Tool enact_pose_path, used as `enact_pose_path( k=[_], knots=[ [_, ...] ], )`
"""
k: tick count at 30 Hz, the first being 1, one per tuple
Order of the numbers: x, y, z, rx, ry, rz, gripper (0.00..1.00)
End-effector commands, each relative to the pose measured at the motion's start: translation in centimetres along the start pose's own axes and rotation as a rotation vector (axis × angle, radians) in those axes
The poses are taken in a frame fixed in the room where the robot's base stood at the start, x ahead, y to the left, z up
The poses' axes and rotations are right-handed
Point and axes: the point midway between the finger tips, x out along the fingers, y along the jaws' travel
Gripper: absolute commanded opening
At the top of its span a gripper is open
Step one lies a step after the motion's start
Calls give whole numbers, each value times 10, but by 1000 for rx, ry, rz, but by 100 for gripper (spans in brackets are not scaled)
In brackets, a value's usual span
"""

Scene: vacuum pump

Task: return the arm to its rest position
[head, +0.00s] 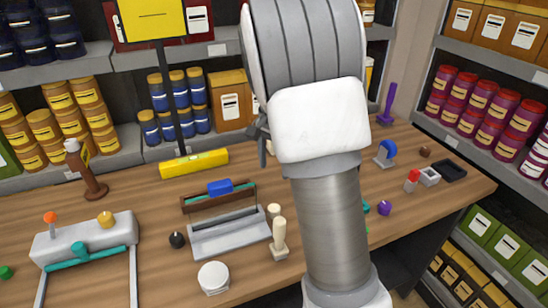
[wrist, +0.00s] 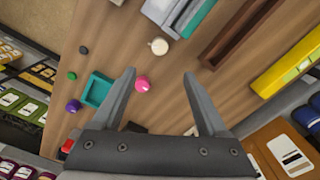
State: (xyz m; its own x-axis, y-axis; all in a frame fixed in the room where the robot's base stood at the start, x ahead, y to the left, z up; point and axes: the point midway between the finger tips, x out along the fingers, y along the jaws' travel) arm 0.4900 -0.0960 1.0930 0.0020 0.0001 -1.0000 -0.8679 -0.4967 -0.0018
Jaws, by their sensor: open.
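My gripper (wrist: 159,73) is open and empty in the wrist view, its two grey fingers spread apart above the wooden table. A pink round knob (wrist: 142,84) shows between the fingers, on the table side; nothing touches the fingers that I can see. In the head view my white and grey arm rises through the middle of the picture. A small dark part of my gripper (head: 258,133) sticks out to the left of the arm; the rest is hidden behind it.
The wooden table (head: 150,213) holds a grey block with teal bar (head: 85,240), a grey-and-brown fixture (head: 222,235), a yellow level (head: 194,163), a brown bottle (head: 86,170) and a white round piece (head: 213,278). Shelves with jars (head: 475,105) stand behind and right. A teal square tray (wrist: 97,89) lies left of the fingers.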

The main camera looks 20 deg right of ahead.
Motion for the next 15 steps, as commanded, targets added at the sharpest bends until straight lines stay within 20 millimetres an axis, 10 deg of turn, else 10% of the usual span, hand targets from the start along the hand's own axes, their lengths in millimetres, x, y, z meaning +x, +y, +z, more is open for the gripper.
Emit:
enact_pose_path(
  k=[15],
  knots=[
    [-17,0,0,0,0,1,76]
  ],
)
